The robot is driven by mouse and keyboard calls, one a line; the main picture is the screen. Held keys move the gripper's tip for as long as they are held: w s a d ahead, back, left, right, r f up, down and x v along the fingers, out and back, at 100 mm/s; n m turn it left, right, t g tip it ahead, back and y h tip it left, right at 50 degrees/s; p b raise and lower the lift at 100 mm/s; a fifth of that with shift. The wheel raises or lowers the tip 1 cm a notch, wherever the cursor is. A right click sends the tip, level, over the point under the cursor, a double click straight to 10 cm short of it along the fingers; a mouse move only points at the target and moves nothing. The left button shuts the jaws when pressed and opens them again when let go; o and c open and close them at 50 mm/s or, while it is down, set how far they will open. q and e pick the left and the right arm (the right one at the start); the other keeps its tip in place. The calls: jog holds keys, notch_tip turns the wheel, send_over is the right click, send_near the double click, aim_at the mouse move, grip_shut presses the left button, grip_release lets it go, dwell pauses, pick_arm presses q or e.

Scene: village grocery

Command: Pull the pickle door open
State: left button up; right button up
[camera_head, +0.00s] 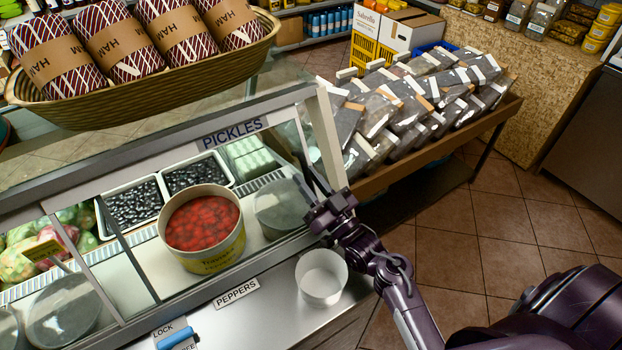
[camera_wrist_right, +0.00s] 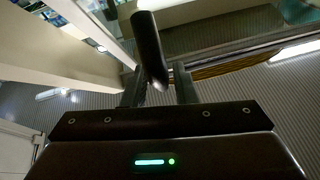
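The glass-fronted counter case carries a PICKLES label (camera_head: 232,133) on its upper rail. The pickle door shows as a clear pane below the label, and I cannot make out its edges clearly. My right gripper (camera_head: 318,200) is at the right end of the case, beside the pale corner frame (camera_head: 327,138). In the right wrist view a dark round bar handle (camera_wrist_right: 149,45) stands between the fingertips of this gripper (camera_wrist_right: 160,82). The fingers are apart, with a gap on the handle's right side. Contact on its left is unclear. My left gripper is out of view.
A tub of red peppers (camera_head: 203,222) and black-olive trays (camera_head: 133,204) are inside the case. A white bowl (camera_head: 321,277) stands on the steel ledge below my right gripper. A rack of packets (camera_head: 410,105) is close behind. Tiled floor (camera_head: 470,250) is open at right.

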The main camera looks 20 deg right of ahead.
aim_at(318, 195)
jog(key=shift+o, duration=0.5)
jog(key=shift+s+f, duration=0.25)
jog(key=s+d+b, duration=0.3)
jog(key=s+d, duration=0.1)
jog(key=s, duration=0.9)
jog(key=shift+s+f+b, duration=0.35)
jog(key=shift+s+b, duration=0.05)
